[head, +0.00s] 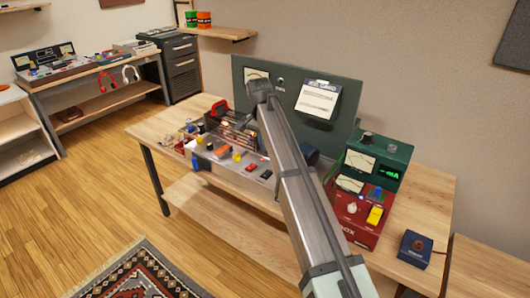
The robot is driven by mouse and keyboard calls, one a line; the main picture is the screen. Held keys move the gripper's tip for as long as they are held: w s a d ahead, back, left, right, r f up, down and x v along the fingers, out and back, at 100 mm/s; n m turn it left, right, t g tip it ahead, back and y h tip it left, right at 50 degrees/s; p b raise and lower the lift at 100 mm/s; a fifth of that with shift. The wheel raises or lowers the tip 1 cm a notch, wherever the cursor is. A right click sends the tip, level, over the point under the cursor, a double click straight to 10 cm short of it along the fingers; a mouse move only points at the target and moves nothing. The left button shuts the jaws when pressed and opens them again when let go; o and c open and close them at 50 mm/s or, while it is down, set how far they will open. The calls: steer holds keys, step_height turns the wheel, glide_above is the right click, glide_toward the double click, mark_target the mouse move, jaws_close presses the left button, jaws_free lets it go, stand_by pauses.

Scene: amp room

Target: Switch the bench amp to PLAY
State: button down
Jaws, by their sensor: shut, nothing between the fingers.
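On the workbench stands a low metal chassis with a wire cage (232,134) and a red handle; it looks like the bench amp, but I cannot read a label. Small coloured parts sit along its front. My arm reaches up across the bench, and my gripper (242,125) is small and dark near the cage, with its fingers shut and empty. I cannot tell whether it touches anything. The PLAY switch and its position are too small to make out, and my arm hides part of the chassis's right side.
A dark green panel (340,75) with a clipped paper (319,99) stands behind. At right are a green meter box (388,150), a red box (345,210) with a yellow part, and a dark blue box (414,248). The wooden bench top (425,195) has bare room there.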

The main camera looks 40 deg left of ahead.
mark_target(269, 171)
steer(key=shift+s+r, duration=0.1)
steer(key=shift+r, duration=0.65)
steer(key=shift+w, duration=0.75)
steer(key=shift+f, duration=0.15)
steer(key=f, duration=0.4)
steer(key=w+f, duration=0.1)
steer(key=f, duration=0.8)
steer(key=shift+w+f, duration=0.3)
steer(key=shift+w, duration=0.05)
steer(key=shift+f, duration=0.1)
steer(key=shift+w+f, duration=0.1)
